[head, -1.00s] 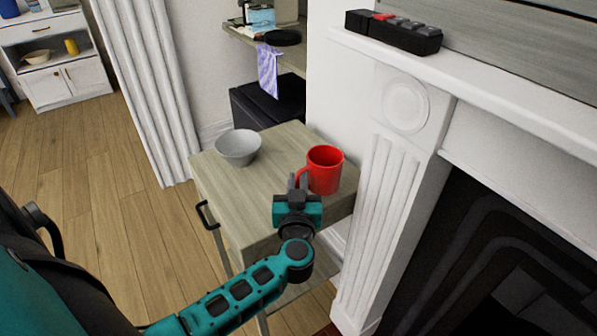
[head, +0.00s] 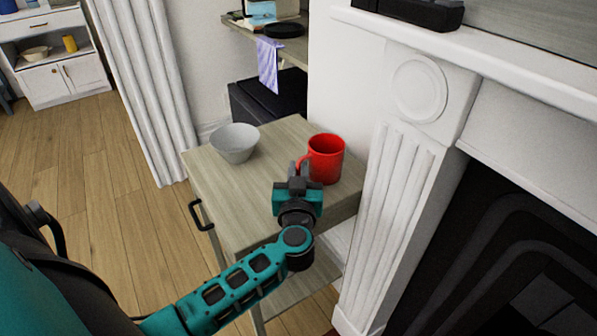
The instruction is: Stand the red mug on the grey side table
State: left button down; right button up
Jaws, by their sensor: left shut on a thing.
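The red mug (head: 327,160) is upright at the right side of the top of the greyish wooden side table (head: 245,195). Its handle faces left, toward my gripper. My left gripper (head: 298,172) is shut on the mug at its handle side; the fingertips partly hide the handle. I cannot tell whether the mug's base touches the tabletop or hangs just above it. My right gripper is out of view.
A grey bowl (head: 234,143) stands on the table's back left. The white fireplace surround (head: 395,200) rises close to the table's right side. A black object (head: 420,12) lies on the mantel. The tabletop's front left is clear.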

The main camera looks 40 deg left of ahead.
pick_arm(q)
jog(key=c, duration=1.1)
grip_release()
jog(key=shift+f, duration=0.1)
